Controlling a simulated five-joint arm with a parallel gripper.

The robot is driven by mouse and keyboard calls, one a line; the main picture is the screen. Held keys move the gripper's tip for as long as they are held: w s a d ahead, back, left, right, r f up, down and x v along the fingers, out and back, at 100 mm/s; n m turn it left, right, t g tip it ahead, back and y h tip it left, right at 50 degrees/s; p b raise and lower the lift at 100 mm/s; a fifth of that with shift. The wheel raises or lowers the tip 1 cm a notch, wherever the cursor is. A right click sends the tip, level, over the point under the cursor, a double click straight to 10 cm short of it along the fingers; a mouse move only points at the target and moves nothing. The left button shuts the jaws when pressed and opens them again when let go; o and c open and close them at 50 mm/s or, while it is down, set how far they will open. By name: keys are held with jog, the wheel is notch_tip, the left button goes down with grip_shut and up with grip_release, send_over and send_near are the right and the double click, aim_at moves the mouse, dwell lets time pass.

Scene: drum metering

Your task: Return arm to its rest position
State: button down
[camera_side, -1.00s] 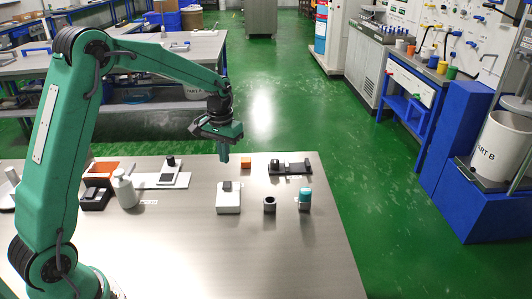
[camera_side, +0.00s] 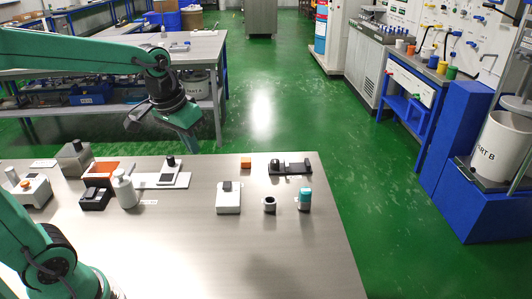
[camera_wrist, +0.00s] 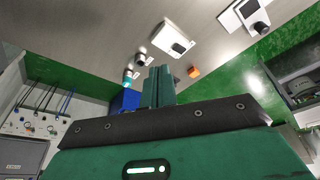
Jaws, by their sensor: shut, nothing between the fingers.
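My gripper (camera_side: 192,146) is raised above the far edge of the metal table (camera_side: 180,240) in the side view, near the white plate with a dark pad (camera_side: 172,180). In the wrist view my gripper's fingers (camera_wrist: 158,86) are together, with nothing between them. No object is held.
On the table stand a white bottle (camera_side: 125,190), a white box (camera_side: 228,198), a dark cup (camera_side: 269,205), a teal-capped container (camera_side: 305,199), an orange block (camera_side: 246,162) and a black fixture (camera_side: 290,168). The table's front right is clear. A second bench (camera_side: 195,47) stands behind.

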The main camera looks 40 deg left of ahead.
jog(key=s+d+m+t, duration=0.1)
jog(key=s+d+t, duration=0.1)
jog(key=s, duration=0.9)
jog(key=shift+s+d, duration=0.2)
jog(key=shift+d, duration=0.2)
